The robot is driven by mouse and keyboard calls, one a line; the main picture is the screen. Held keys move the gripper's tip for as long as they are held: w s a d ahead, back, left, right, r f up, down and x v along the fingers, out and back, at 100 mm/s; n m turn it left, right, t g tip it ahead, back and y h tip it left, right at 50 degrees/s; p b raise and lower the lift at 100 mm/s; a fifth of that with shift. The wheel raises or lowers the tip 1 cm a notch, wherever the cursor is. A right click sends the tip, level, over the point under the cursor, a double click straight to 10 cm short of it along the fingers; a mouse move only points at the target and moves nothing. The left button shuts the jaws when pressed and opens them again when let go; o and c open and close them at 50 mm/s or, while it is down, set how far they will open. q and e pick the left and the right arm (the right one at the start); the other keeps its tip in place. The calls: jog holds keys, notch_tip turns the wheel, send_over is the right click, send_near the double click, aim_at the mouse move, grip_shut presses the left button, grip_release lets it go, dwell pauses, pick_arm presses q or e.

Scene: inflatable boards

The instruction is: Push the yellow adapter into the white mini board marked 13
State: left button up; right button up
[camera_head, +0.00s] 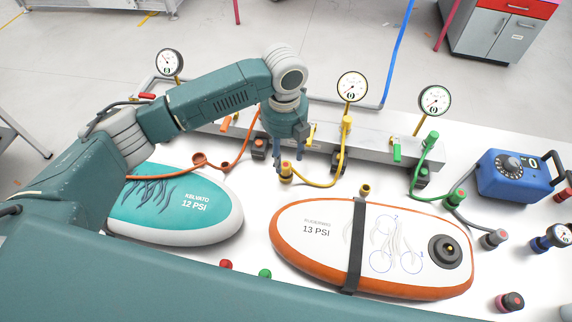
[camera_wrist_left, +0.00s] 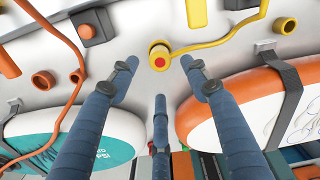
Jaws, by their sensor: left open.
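The yellow adapter (camera_head: 286,172) stands on the white table at the end of a yellow hose, left of the board. In the left wrist view the adapter (camera_wrist_left: 159,56) shows a red centre. My left gripper (camera_head: 280,162) points down, its open fingers close to the adapter. In the wrist view the fingertips (camera_wrist_left: 158,66) lie either side of it; I cannot tell whether they touch it. The white mini board (camera_head: 310,248), marked 13 PSI, has an orange rim and a dark strap. Its black round valve (camera_head: 445,250) is at the right end. My right gripper is not in view.
A teal board (camera_head: 200,225) marked 12 PSI lies at the left. Gauges on a grey rail (camera_head: 370,150) stand behind. A green adapter (camera_head: 455,198), a blue pump box (camera_head: 515,175) and a loose yellow ring (camera_head: 365,190) are near the board. Hoses cross the table.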

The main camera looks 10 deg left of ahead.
aim_at(286, 164)
pick_arm(q)
jog(key=f, duration=0.1)
jog(key=f+p, duration=0.1)
jog(key=f, duration=0.1)
jog(key=f+p, duration=0.1)
jog(key=f, duration=0.1)
jog(key=shift+w, duration=0.25)
jog(key=shift+f, duration=0.6)
grip_shut()
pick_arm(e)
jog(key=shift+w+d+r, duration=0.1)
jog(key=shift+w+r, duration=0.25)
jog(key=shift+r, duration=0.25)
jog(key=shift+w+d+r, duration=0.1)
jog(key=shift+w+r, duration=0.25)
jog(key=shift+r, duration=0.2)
